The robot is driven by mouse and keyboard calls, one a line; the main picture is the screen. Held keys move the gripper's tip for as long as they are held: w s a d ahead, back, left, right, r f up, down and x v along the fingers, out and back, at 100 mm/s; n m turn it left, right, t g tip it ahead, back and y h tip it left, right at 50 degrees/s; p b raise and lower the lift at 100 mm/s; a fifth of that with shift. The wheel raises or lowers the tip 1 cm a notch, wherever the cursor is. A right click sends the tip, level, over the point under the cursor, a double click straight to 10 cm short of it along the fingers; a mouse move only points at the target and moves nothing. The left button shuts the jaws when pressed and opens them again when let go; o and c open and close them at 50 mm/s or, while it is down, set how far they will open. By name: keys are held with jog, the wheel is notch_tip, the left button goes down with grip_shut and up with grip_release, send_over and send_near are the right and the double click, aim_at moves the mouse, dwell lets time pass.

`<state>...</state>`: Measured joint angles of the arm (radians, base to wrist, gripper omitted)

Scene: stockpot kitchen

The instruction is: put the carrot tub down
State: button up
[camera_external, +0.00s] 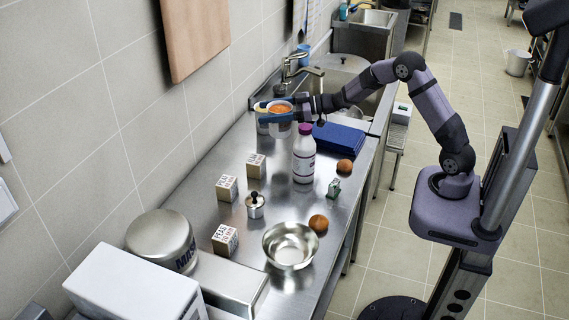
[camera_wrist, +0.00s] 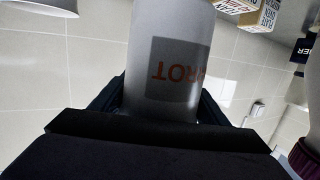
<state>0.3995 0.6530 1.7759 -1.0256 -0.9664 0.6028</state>
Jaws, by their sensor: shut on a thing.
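The carrot tub (camera_external: 280,109) is a whitish tub with orange contents at its top, at the back of the steel counter near the sink. My gripper (camera_external: 277,117) is shut on it, with blue fingers on either side. In the wrist view the tub (camera_wrist: 170,45) fills the middle, its grey label with red letters ending in "ROT" upside down, between the dark fingers (camera_wrist: 165,105). A second tub (camera_external: 263,125) with yellowish contents stands just left of it, partly hidden. I cannot tell whether the carrot tub's base touches the counter.
A white bottle with a purple cap (camera_external: 304,155) stands close in front, beside a blue folded item (camera_external: 338,138). Small printed boxes (camera_external: 227,188), a steel bowl (camera_external: 290,245) and round brown items (camera_external: 318,223) are nearer. The tiled wall (camera_external: 120,110) borders the counter on the left.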

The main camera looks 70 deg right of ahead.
jog(key=r, duration=0.6)
jog(key=shift+a, duration=0.2)
jog(key=shift+s+a+r+m+t+h+b, duration=1.05)
jog(key=shift+a+r+m+h+b, duration=1.65)
jog(key=shift+a, duration=3.6)
jog(key=s+a+f+h+b, duration=0.25)
jog(key=s+a+f, duration=0.35)
jog(key=s, duration=0.4)
jog(key=shift+m+g, duration=0.3)
jog(key=shift+g, duration=0.15)
jog(key=shift+w+d+f, duration=0.1)
jog(key=shift+d+f, duration=0.1)
jog(key=shift+f, duration=2.35)
jog(key=shift+d+f, duration=0.2)
jog(key=shift+f, duration=2.3)
jog(key=shift+w+d+f, duration=0.1)
jog(key=shift+d+f, duration=0.1)
jog(key=shift+f, duration=2.35)
